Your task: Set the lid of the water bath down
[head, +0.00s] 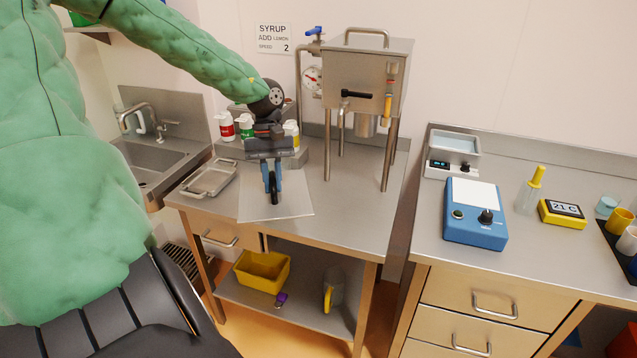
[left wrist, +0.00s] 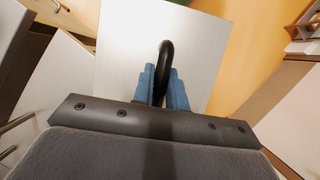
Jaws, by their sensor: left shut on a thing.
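The lid is a flat, pale steel plate (head: 292,207) with a black looped handle. My left gripper (head: 272,178) is shut on the handle, with its blue fingers on either side of it. In the left wrist view the handle (left wrist: 166,62) stands between the fingers (left wrist: 160,88), and the plate (left wrist: 135,40) lies beyond them. The lid is over the middle steel table, near its front; I cannot tell if it touches the top. The water bath (head: 438,168) stands uncovered on the right counter, with pale blue water inside. My right gripper is not in view.
A shallow steel tray (head: 210,180) lies left of the lid, and small bottles (head: 227,127) stand behind it. The steel hopper (head: 364,75) stands on legs at the table's back right. The table's front right is clear. A blue device (head: 474,226) stands before the bath.

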